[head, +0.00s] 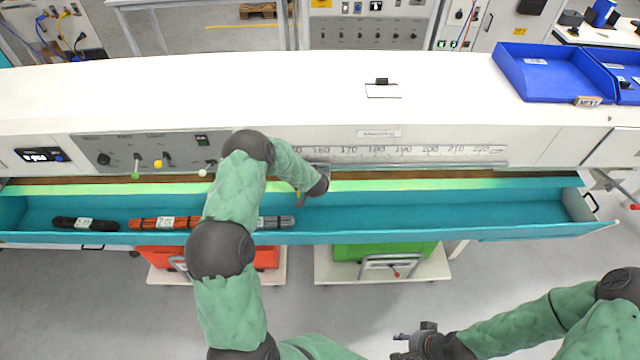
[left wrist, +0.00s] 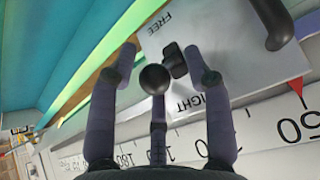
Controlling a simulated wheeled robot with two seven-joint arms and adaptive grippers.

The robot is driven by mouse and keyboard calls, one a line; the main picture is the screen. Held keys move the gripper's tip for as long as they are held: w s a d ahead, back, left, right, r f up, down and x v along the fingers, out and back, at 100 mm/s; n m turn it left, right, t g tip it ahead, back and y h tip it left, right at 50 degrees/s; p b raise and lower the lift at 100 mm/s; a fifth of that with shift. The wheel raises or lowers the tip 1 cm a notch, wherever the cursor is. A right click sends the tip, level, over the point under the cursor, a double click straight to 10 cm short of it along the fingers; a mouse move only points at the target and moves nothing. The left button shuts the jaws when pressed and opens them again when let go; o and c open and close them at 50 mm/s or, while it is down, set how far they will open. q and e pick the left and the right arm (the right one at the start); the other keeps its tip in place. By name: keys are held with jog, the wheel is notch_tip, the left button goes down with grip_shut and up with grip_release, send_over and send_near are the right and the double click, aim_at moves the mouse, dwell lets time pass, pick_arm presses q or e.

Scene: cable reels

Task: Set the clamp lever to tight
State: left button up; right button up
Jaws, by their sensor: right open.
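The clamp lever, with a black ball knob (left wrist: 154,79) and a short dark hub (left wrist: 174,60), stands on a white plate (left wrist: 240,70) in the left wrist view. The plate reads FREE near its top and TIGHT near its lower edge. The knob lies between the labels; I cannot tell its exact setting. My left gripper (left wrist: 162,56) has its fingers apart on either side of the lever, with no clear contact. In the head view my left arm hides the lever. My right gripper (head: 408,344) is open and empty, low in the head view, away from the bench.
A ruler scale (head: 420,154) runs along the bench front. A teal trough (head: 400,213) below it holds a black cable bundle (head: 85,224) and an orange one (head: 160,222). Blue bins (head: 545,75) stand at back right. Small control levers (head: 158,163) are left of my arm.

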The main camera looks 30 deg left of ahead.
pick_arm(q)
jog(key=shift+d, duration=0.1)
jog(key=v, duration=1.2)
jog(key=shift+f, duration=0.1)
dwell(0.3)
jog(key=s+d+f+g+h+b, duration=0.25)
jog(key=s+d+f+b, duration=0.45)
jog(key=d+f, duration=0.4)
jog(key=s+d+f+g+h+b, duration=0.2)
jog(key=s+d+f+h+b, duration=0.15)
jog(key=s+d+f, duration=0.75)
jog(key=s+d+f+g+h+b, duration=0.1)
jog(key=s+d+f+g+b, duration=0.1)
jog(key=s+f, duration=0.5)
jog(key=s+d+b, duration=0.1)
jog(key=s+b, duration=0.1)
jog(key=shift+s+d+m, duration=0.3)
jog(key=shift+d, duration=0.05)
pick_arm(e)
notch_tip(320, 180, down, 14)
jog(key=shift+f, duration=0.25)
pick_arm(q)
jog(key=shift+g, duration=0.25)
jog(key=shift+c, duration=1.1)
pick_arm(e)
jog(key=shift+c, duration=0.7)
pick_arm(q)
jog(key=shift+a, duration=0.15)
pick_arm(e)
jog(key=shift+a, duration=0.1)
